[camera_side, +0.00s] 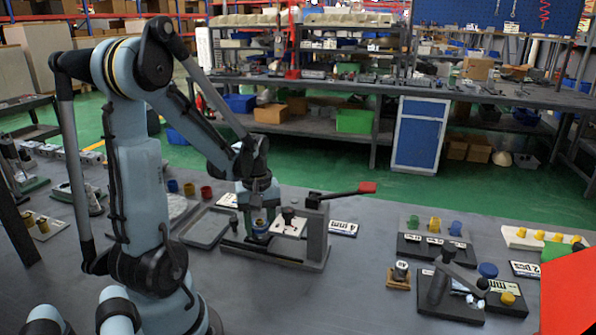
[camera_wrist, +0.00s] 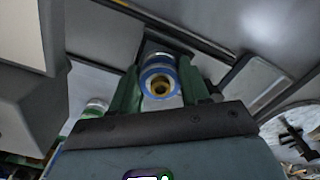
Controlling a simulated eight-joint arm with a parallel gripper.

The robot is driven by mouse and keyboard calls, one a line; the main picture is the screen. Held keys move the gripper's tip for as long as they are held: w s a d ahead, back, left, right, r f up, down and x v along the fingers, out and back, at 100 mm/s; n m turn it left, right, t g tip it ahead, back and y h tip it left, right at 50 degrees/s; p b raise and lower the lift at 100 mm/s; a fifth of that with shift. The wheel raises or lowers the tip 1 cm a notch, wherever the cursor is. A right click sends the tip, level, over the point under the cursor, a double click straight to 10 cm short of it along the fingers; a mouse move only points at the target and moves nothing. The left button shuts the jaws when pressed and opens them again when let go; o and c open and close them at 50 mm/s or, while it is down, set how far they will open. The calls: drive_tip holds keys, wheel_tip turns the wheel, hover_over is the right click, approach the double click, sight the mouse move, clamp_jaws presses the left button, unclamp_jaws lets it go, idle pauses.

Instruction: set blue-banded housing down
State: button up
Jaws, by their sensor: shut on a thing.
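The blue-banded housing (camera_wrist: 160,72) shows in the wrist view as a round part with a blue ring and a brass-coloured bore. My gripper (camera_wrist: 160,90) is shut on it, with one green finger on each side. In the side view my gripper (camera_side: 259,222) points down over the base of the lever press, left of its post. The housing is small and mostly hidden between the fingers there. I cannot tell whether its underside touches the surface below.
The lever press (camera_side: 316,230) with its red-tipped handle (camera_side: 366,188) stands close on the right. A grey tray (camera_side: 207,228) lies on the left. Colored cups (camera_side: 189,189) stand behind it. A block with a black fixture (camera_side: 440,285) is farther right. Bare table lies in front.

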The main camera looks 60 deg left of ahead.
sight(260, 221)
drive_tip(key=o, duration=1.3)
drive_tip(key=shift+c, duration=0.2)
wheel_tip(260, 221, up, 12)
drive_tip(key=shift+r, duration=0.15)
